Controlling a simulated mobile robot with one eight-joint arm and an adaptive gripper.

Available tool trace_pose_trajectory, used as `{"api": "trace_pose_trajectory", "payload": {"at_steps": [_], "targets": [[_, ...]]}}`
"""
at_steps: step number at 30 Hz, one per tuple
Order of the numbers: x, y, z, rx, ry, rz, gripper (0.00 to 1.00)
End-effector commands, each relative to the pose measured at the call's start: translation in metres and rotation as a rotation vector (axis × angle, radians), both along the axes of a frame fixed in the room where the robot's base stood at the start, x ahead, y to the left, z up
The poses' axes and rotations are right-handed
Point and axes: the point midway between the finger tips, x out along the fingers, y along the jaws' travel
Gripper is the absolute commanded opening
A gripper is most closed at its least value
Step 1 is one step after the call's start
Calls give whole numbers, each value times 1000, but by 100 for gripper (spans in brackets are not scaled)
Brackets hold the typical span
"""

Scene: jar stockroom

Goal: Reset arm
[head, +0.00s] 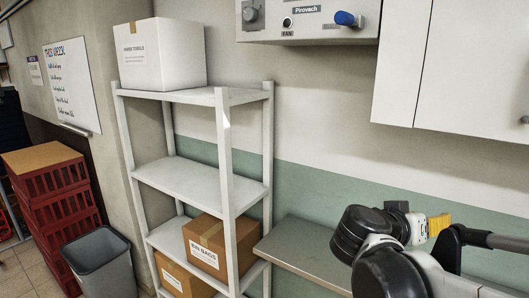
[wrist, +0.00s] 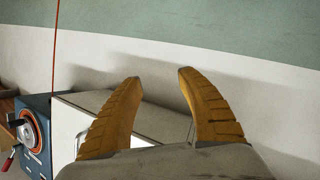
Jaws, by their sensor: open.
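My gripper (wrist: 160,78) shows in the wrist view with its two ridged yellow fingers spread apart. It is open, and nothing is between the fingers. Behind them is a wall (wrist: 200,30) with a green band and a white band. In the head view my arm is folded at the lower right, and a yellow part of my gripper (head: 439,224) shows beside its dark joints. The fingertips are not clear there.
A white shelf rack (head: 226,165) holds a white carton (head: 160,55) on top and brown boxes (head: 207,247) low down. A grey counter (head: 305,250) lies beside my arm. A wall cabinet (head: 455,65) hangs above. A blue device (wrist: 38,130) shows in the wrist view. Red crates (head: 62,200) and a grey bin (head: 100,268) stand left.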

Motion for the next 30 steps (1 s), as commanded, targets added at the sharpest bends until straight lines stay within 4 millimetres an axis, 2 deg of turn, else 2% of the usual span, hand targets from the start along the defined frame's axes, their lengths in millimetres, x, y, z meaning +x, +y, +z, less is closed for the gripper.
{"api": "trace_pose_trajectory", "payload": {"at_steps": [1,3,6,10,13,17,30], "targets": [[-21,3,-45,81,94,41,46],[-47,19,-97,203,224,133,46],[-81,55,-160,364,354,300,46],[-112,105,-210,517,422,512,46],[-125,134,-228,583,425,632,46],[-133,153,-236,621,417,713,46],[-133,157,-234,629,415,728,46]]}}
